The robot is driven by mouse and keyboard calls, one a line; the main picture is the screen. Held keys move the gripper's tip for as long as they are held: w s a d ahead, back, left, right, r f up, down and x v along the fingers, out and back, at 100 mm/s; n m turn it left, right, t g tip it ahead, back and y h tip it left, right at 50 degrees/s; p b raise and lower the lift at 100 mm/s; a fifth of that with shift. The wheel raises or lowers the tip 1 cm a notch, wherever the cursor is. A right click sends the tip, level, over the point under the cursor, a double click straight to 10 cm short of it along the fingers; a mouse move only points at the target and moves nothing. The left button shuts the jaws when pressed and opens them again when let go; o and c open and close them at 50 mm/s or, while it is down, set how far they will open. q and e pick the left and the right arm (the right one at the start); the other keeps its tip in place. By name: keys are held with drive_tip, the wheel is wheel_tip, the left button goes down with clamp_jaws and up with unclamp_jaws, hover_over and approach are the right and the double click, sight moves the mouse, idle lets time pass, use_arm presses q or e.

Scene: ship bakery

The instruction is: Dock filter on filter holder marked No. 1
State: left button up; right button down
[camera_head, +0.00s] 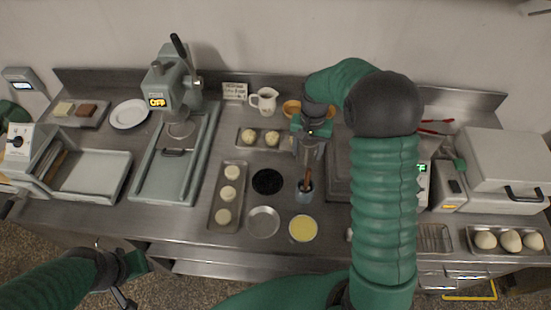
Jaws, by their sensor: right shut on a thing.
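My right gripper (309,158) points down over the middle of the steel counter, shut on a thin brown handle (307,178). The handle's lower end stands in a small grey cup (304,194); what is inside the cup is hidden. My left gripper (126,284) hangs low at the left, in front of the counter edge and apart from everything on it; its jaw opening is unclear. I cannot make out a filter or a holder marked No. 1. A small white sign (234,91) stands at the back, its print too small to read.
Near the cup are a black disc (267,181), an empty round pan (263,222), a yellow-filled bowl (303,229) and a dough tray (242,187). A press (160,85) showing OFF stands left. My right arm hides part of the counter's right side.

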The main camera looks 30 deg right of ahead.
sight(309, 156)
drive_tip(key=f, duration=0.3)
drive_tip(key=shift+d+f, duration=0.4)
drive_tip(key=f, duration=0.1)
drive_tip(key=a+f, duration=0.1)
drive_tip(key=f, duration=0.1)
drive_tip(key=shift+a+f+p, duration=0.15)
drive_tip(key=shift+f+p, duration=0.1)
drive_tip(key=shift+p, duration=0.15)
drive_tip(key=shift+a+f, duration=0.2)
drive_tip(key=shift+a, duration=0.05)
drive_tip(key=shift+d+f, duration=0.2)
drive_tip(key=c, duration=0.7)
unclamp_jaws()
drive_tip(key=shift+d, duration=0.2)
drive_tip(key=shift+c, duration=0.2)
use_arm(q)
drive_tip(key=shift+d+r, duration=0.3)
drive_tip(key=shift+r, duration=0.2)
use_arm(e)
drive_tip(key=shift+o, duration=1.2)
drive_tip(key=shift+d, duration=0.2)
